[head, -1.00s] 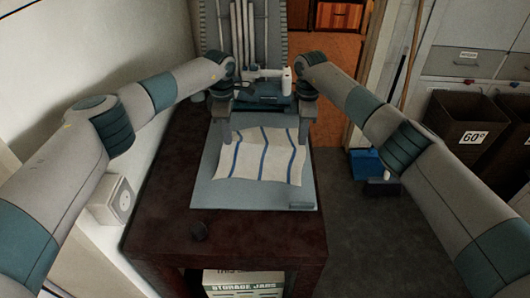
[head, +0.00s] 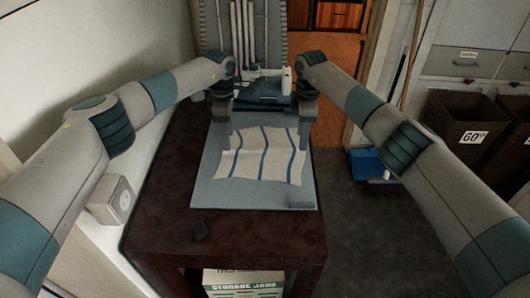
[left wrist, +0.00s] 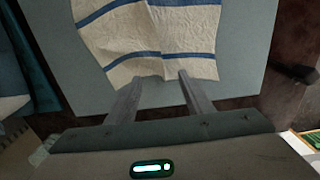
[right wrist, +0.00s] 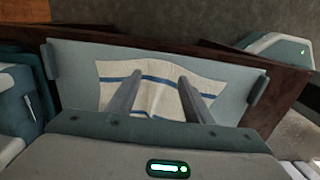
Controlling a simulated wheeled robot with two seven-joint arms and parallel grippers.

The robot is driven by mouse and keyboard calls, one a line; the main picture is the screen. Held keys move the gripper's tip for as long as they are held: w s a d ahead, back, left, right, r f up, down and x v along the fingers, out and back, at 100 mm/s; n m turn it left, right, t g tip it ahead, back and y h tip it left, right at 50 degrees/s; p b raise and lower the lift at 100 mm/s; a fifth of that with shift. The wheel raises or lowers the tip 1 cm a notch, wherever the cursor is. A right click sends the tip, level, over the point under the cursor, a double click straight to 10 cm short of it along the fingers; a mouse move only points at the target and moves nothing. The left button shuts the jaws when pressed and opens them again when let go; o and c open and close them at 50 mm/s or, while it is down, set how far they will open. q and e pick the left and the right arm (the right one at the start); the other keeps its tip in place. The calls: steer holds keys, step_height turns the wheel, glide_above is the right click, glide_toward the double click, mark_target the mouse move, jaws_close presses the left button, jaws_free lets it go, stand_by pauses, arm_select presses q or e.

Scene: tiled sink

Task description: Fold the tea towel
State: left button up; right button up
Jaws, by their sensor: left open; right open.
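The tea towel (head: 262,157) is cream with blue stripes and lies spread on a grey-blue board (head: 215,193) on the dark table. My left gripper (head: 228,147) is at the towel's far left corner. In the left wrist view its open fingers (left wrist: 155,80) reach the edge of the towel (left wrist: 150,40). My right gripper (head: 301,146) is at the far right corner. In the right wrist view its open fingers (right wrist: 160,80) lie over the towel (right wrist: 155,92). Whether the fingers touch the cloth cannot be told.
The dark table (head: 240,232) has bare room in front of the board. A white spray bottle (head: 286,80) stands behind the board. A blue dustpan (head: 368,164) is on the floor to the right.

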arm_select(q)
steer(key=o, duration=0.7)
steer(key=shift+c, duration=0.2)
step_height(320, 180, up, 6)
steer(key=shift+f+p, duration=0.25)
steer(key=shift+p, duration=0.85)
arm_select(e)
step_height(320, 180, up, 2)
steer(key=shift+r, duration=0.15)
arm_select(q)
step_height(320, 180, up, 17)
steer(key=b, duration=0.2)
steer(key=shift+r, duration=0.2)
arm_select(e)
step_height(320, 180, down, 2)
steer(key=shift+f, duration=0.25)
